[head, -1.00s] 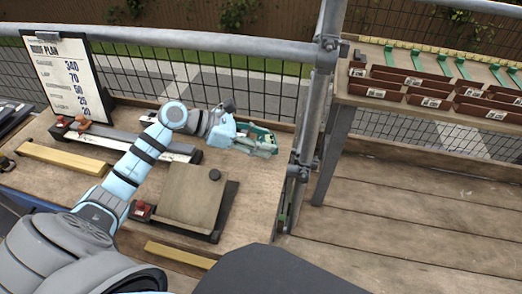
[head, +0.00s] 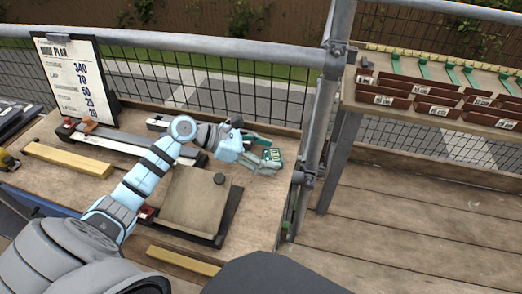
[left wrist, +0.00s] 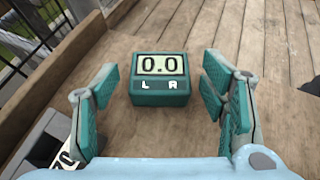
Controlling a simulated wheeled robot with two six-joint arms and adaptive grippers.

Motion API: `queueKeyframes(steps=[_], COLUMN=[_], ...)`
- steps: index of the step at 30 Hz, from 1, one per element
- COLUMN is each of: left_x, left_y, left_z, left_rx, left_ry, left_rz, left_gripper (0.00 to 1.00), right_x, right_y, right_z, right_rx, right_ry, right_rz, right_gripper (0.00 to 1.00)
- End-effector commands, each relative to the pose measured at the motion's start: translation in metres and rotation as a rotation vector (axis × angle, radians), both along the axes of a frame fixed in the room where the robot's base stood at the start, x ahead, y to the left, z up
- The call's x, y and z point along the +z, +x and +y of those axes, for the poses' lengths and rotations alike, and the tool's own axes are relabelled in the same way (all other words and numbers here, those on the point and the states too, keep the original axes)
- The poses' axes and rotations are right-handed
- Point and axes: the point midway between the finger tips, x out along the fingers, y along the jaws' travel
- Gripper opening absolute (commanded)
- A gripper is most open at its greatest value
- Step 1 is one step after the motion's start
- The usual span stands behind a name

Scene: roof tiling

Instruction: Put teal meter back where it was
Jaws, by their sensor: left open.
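The teal meter (left wrist: 159,82) shows in the left wrist view, its display reading 0.0 above the letters L and R. It rests on the wooden bench, between and slightly beyond the open fingers of my left gripper (left wrist: 160,92), with a visible gap on each side. In the head view the meter (head: 272,155) is near the bench's right end, partly hidden by my left gripper (head: 262,160). My right gripper is not in view.
On the bench (head: 110,180) are a square wooden board (head: 187,205) on a dark base, a yellow wooden bar (head: 65,158) and a plan board (head: 70,75). A metal post (head: 318,130) stands right of the bench. Brown trays (head: 390,99) sit on the shelf beyond.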

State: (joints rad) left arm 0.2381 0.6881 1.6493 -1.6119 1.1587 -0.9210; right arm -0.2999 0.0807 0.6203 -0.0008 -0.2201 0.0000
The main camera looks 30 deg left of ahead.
Motion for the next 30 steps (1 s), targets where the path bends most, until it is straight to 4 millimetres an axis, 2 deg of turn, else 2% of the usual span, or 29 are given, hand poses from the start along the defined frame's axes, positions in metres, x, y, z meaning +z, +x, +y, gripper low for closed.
queueKeyframes(steps=[2,5,12,16,21,30], left_x=[0.006,0.010,0.041,0.056,0.061,0.060], left_y=[0.000,-0.009,-0.044,-0.058,-0.064,-0.063], left_z=[0.000,0.012,0.058,0.076,0.084,0.085], left_rx=[0.000,0.001,0.000,-0.001,0.000,0.000], left_ry=[0.000,0.006,0.010,0.006,0.001,0.000], left_rz=[0.000,0.002,0.008,0.008,0.002,0.000], left_gripper=[0.66,0.66,0.66,0.66,0.66,0.66], right_x=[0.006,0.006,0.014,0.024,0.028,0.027], right_y=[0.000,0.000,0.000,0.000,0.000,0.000], right_z=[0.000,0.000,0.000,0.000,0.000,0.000], right_rx=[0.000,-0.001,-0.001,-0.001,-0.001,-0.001], right_ry=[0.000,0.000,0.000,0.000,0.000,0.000], right_rz=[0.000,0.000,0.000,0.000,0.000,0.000], right_gripper=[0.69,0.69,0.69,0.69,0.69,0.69])
